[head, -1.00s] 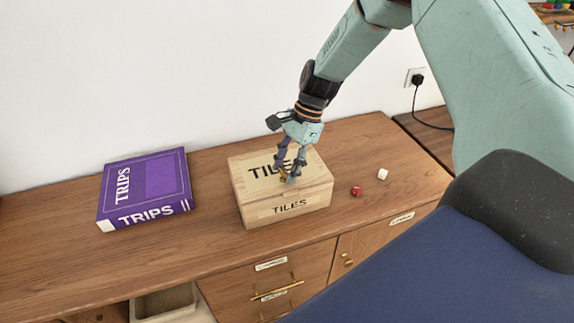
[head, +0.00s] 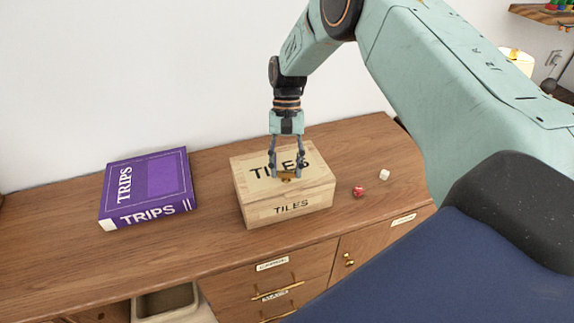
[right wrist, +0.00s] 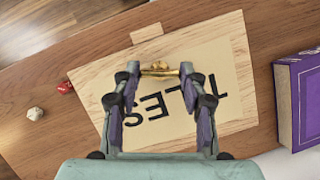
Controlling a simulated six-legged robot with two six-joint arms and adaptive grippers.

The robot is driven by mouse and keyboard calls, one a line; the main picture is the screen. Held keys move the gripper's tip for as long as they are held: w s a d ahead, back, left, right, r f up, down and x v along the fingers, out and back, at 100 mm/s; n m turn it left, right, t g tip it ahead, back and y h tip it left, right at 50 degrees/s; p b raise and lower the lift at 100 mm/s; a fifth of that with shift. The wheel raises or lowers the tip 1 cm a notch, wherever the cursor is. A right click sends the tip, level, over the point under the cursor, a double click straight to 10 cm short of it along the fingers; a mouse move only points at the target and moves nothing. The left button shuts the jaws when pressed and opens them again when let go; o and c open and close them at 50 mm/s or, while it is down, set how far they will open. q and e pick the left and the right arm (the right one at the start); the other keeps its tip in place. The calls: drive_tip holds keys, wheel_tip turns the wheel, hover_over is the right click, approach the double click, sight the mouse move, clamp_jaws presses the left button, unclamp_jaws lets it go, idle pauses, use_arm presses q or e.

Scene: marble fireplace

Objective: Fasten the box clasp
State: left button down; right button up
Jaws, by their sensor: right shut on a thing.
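The wooden box (head: 250,212), marked TILES on its lid and front, stands on the sideboard with its lid down. The brass clasp (right wrist: 158,66) is at the front edge of the lid. It also shows as a small gold piece in the head view (head: 287,178). My right gripper (head: 286,173) points down over the front of the lid. In the right wrist view, its two fingertips (right wrist: 160,71) are on either side of the clasp, shut on it. The fingers partly hide the clasp, and its exact angle is hard to tell. My left gripper is out of view.
A purple TRIPS book (head: 146,187) lies left of the box. A red die (head: 358,191) and a white die (head: 384,174) lie to its right. Drawers with brass handles (head: 276,291) are below.

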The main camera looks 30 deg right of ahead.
drive_tip(key=shift+a+n+g+h, duration=0.1)
drive_tip(key=shift+n+g+h, duration=0.4)
drive_tip(key=shift+n, duration=1.4)
drive_tip(key=shift+n+h, duration=0.3)
drive_tip(key=shift+t, duration=0.3)
drive_tip(key=o, duration=1.2)
drive_tip(key=shift+c, duration=0.2)
drive_tip(key=v, duration=1.2)
